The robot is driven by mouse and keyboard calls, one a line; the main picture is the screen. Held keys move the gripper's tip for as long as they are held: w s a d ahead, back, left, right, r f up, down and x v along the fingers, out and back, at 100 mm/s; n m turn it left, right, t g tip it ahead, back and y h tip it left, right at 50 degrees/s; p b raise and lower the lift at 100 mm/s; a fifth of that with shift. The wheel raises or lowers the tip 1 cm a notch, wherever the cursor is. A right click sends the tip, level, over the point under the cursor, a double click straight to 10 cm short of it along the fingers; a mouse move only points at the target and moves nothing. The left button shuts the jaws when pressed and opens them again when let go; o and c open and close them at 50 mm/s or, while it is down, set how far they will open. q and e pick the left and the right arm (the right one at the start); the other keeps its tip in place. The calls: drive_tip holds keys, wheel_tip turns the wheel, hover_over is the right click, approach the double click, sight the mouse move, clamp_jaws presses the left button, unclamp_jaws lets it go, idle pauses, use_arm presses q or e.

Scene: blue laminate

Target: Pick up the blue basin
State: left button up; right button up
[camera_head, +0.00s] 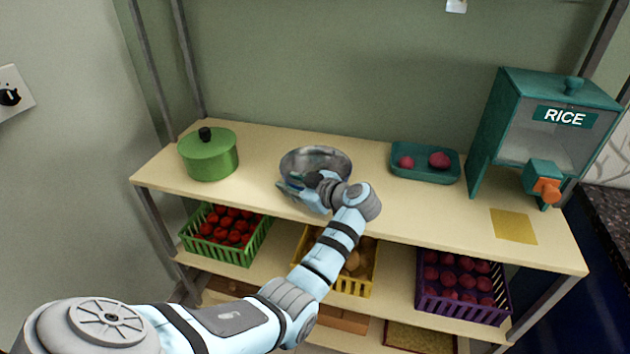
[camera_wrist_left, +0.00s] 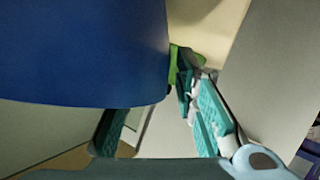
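The basin (camera_head: 315,160) stands on the top shelf, near its middle, between a green pot and a teal tray. It looks grey and metallic in the head view. In the left wrist view a large dark blue curved surface (camera_wrist_left: 85,50), apparently the basin's outside, fills the upper left. My left gripper (camera_head: 303,190) is at the basin's front left side, with its fingers apart. In the left wrist view the gripper (camera_wrist_left: 155,115) shows one finger partly hidden behind the blue surface and the other to its right. Whether the fingers touch the basin is unclear. My right gripper is out of view.
The green lidded pot (camera_head: 208,157) stands left of the basin. The teal tray (camera_head: 425,174) with red items and the rice dispenser (camera_head: 535,135) stand to the right. Green (camera_head: 225,250), yellow (camera_head: 362,285) and purple (camera_head: 460,305) crates sit on the shelf below.

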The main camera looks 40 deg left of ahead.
use_arm(q)
drive_tip(key=shift+w+a+f, duration=0.1)
drive_tip(key=shift+a, duration=0.1)
drive_tip(key=shift+s, duration=0.2)
drive_tip(key=c, duration=0.6)
drive_tip(key=shift+d+r, duration=0.15)
drive_tip(key=shift+r, duration=0.05)
clamp_jaws()
